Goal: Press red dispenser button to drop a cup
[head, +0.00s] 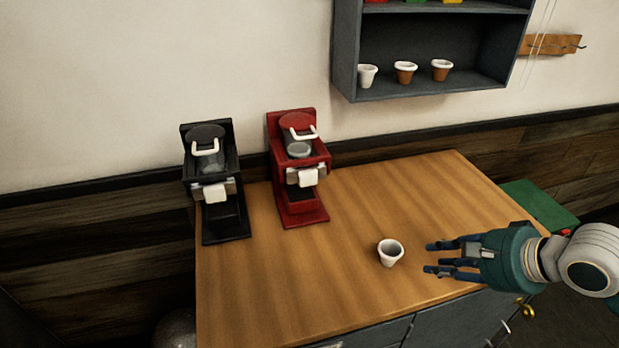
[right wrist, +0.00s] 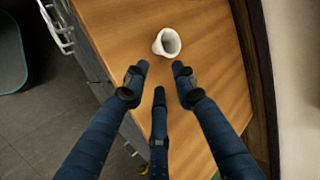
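A small white cup (head: 390,252) stands upright on the wooden counter, and it also shows in the right wrist view (right wrist: 167,42). My right gripper (head: 433,258) is just right of the cup, its fingers pointing at it. In the right wrist view the gripper (right wrist: 158,80) has its fingers spread and empty, with a gap to the cup. A small red spot (head: 565,232) shows beside my right wrist, near a green box (head: 540,205); I cannot tell whether it is the dispenser button. My left gripper is not in view.
A black brewer (head: 226,220) and a red brewer (head: 303,210) stand at the back left of the counter (head: 300,290). A wall shelf (head: 430,88) holds a white cup (head: 368,76) and two brown cups (head: 405,72). The counter's middle is clear.

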